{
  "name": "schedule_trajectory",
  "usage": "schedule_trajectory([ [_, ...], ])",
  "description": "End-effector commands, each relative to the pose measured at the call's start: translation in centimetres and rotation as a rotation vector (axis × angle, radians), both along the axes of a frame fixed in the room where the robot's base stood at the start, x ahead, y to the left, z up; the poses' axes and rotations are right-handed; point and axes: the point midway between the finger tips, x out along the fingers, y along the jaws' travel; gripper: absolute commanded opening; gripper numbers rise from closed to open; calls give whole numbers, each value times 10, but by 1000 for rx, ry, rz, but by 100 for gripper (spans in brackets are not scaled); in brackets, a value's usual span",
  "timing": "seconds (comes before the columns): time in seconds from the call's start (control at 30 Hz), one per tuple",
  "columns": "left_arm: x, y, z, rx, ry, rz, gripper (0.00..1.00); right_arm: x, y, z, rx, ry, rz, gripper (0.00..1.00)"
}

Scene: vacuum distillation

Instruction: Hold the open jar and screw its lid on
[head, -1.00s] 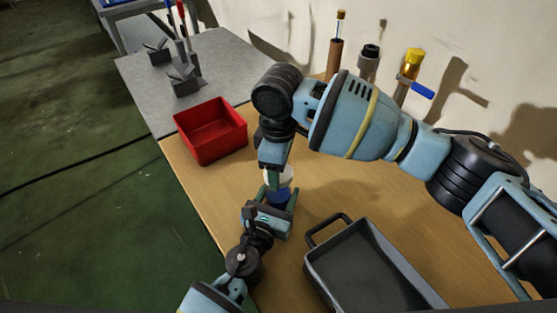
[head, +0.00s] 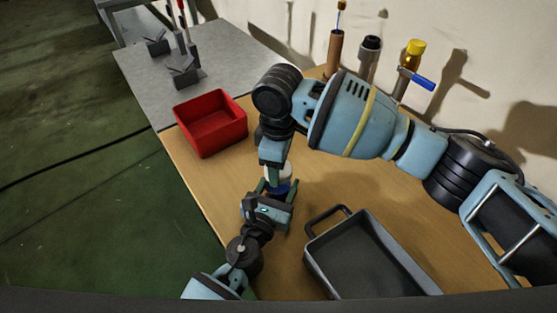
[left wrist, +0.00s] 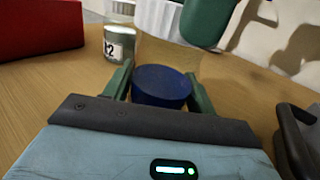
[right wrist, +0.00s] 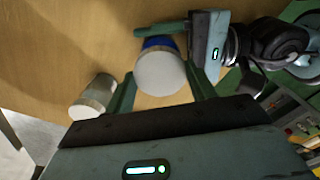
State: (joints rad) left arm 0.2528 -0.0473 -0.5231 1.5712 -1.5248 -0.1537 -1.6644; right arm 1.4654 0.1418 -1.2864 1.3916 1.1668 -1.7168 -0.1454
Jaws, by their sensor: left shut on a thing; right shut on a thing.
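The jar (left wrist: 162,86) shows blue in its lower part, with a see-through wall above. It stands upright between the fingers of my left gripper (head: 281,190), which is shut on it. My right gripper (head: 274,176) reaches down from above, shut on the white lid (right wrist: 160,73). The lid is above the jar's mouth and its ribbed side also shows at the top of the left wrist view (left wrist: 158,18). In the right wrist view, the lid covers most of the jar, leaving a blue edge (right wrist: 158,42). I cannot tell whether the lid touches the rim.
A silver can (left wrist: 118,43) with a "12" label stands close behind the jar. A red bin (head: 211,124) is at the left table edge. A dark grey tray (head: 370,262) lies to the right.

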Motion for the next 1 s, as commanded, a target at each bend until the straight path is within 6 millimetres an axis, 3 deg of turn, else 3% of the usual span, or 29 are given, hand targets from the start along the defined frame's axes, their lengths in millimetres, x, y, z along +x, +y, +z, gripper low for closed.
schedule_trajectory([
  [1.0,0,0,-1,0,1,0,15,0,0,-10,0,1,1,34],
])
